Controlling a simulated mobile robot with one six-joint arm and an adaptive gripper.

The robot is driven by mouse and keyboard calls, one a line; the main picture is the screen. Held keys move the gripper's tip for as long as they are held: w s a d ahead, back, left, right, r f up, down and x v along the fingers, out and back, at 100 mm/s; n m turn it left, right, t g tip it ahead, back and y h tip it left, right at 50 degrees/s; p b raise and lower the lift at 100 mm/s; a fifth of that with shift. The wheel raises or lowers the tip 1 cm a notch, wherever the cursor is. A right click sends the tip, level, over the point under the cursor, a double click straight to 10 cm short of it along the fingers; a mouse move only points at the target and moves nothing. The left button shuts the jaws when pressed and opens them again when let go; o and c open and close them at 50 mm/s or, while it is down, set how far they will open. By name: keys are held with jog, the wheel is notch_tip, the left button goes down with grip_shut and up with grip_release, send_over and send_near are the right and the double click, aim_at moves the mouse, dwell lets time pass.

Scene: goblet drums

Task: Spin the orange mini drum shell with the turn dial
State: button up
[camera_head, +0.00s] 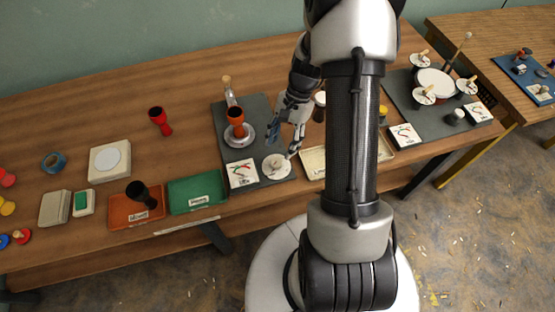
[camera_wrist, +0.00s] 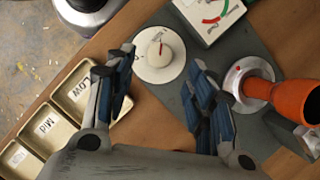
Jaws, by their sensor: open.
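The orange mini drum shell (camera_head: 236,116) stands upright on a round metal turntable (camera_head: 247,139) on a dark mat. The shell also shows at the right of the wrist view (camera_wrist: 292,99), partly cut off. The turn dial (camera_head: 271,172) is a white disc near the mat's front edge. In the wrist view, the dial (camera_wrist: 157,58) has a small red mark and lies beyond the fingertips, between them in the picture. My gripper (camera_head: 284,143) is open and empty above the mat, behind the dial; it also shows in the wrist view (camera_wrist: 163,62). I cannot tell its exact height.
A gauge card (camera_head: 242,174) lies left of the dial. A clamp-like metal post (camera_head: 229,92) stands behind the shell. A cream tray (camera_head: 312,160), with LOW and Mid labels in the wrist view, lies to the right. Green (camera_head: 196,191) and orange (camera_head: 125,212) trays lie left.

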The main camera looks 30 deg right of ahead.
aim_at(276, 162)
jog(key=b+x, duration=0.1)
jog(key=x, duration=0.5)
jog(key=shift+a+b, duration=0.1)
jog(key=shift+b, duration=0.2)
jog(key=shift+c, duration=0.2)
jog(key=c, duration=1)
